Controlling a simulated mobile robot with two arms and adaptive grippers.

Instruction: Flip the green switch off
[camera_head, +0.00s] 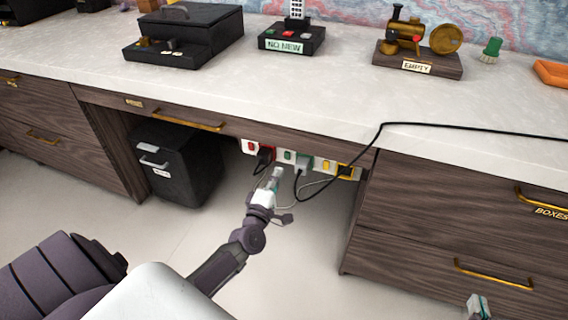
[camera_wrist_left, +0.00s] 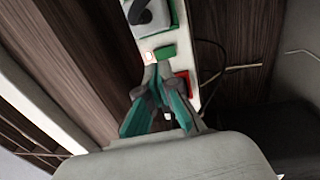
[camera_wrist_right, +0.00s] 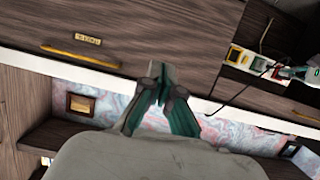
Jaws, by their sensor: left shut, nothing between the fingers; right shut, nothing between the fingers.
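A white power strip (camera_head: 275,157) is fixed under the desk edge, with red, green and yellow switches. The green switch (camera_head: 288,155) sits between the red switch (camera_head: 251,146) and the yellow switch (camera_head: 326,165). My left gripper (camera_head: 277,173) is shut and empty, just below and in front of the strip. In the left wrist view its fingertips (camera_wrist_left: 157,75) are close to the green switch (camera_wrist_left: 165,52), with the red switch (camera_wrist_left: 182,82) beside them; I cannot tell whether they touch the strip. My right gripper (camera_head: 479,304) is shut and empty in front of the right drawers.
Plugs with cables (camera_head: 265,156) hang from the strip, near my left gripper. A black cable (camera_head: 450,126) runs over the desktop. Drawers (camera_head: 440,215) bound the right side; open floor lies in front.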

